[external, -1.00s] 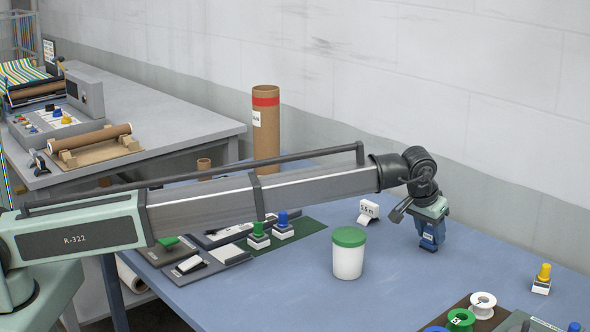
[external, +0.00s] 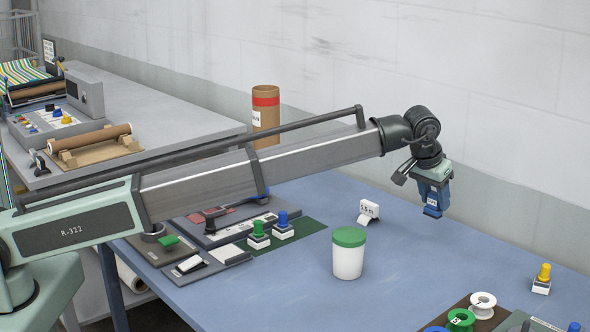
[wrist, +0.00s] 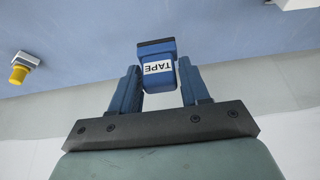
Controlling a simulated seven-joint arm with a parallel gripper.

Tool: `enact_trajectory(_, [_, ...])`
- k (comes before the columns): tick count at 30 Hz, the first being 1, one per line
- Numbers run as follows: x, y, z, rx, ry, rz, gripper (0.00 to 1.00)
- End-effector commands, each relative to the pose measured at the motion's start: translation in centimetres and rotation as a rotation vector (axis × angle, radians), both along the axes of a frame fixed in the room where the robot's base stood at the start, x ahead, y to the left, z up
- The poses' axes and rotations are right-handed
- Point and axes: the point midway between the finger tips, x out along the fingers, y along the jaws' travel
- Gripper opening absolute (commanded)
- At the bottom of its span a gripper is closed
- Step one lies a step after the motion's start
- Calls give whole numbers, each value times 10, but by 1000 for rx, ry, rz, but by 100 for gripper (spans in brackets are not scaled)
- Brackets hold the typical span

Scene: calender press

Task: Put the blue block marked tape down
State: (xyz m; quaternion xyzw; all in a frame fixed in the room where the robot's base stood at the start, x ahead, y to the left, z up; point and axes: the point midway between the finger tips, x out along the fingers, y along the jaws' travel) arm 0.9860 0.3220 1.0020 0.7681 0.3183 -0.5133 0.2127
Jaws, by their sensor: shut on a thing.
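The blue block marked TAPE (external: 432,209) is in my gripper (external: 433,195), held above the blue table in the external view. In the wrist view the block (wrist: 156,48) sits between the two blue fingers of my gripper (wrist: 158,78), with its white TAPE label facing the camera. The block looks slightly tilted between the fingers. My gripper is shut on it, and the fingers hide part of its sides.
The blue table (external: 400,260) is clear below and around the block. A yellow-handled stamp (external: 542,279) and wire spools (external: 482,303) are at right.

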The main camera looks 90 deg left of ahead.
Motion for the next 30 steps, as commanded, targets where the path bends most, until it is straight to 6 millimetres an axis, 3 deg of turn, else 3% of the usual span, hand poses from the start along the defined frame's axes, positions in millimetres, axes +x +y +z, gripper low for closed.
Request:
enact_trajectory(5, [-1, 3, 10, 1, -1, 3, 15])
enact_trajectory(10, [-11, 31, 11, 0, 0, 34, 15])
enact_trajectory(14, [-30, 76, 12, 1, -1, 81, 15])
enact_trajectory(20, [-74, 152, 16, 0, -1, 171, 15])
enact_trajectory(30, [-175, 258, 19, 0, 0, 318, 15])
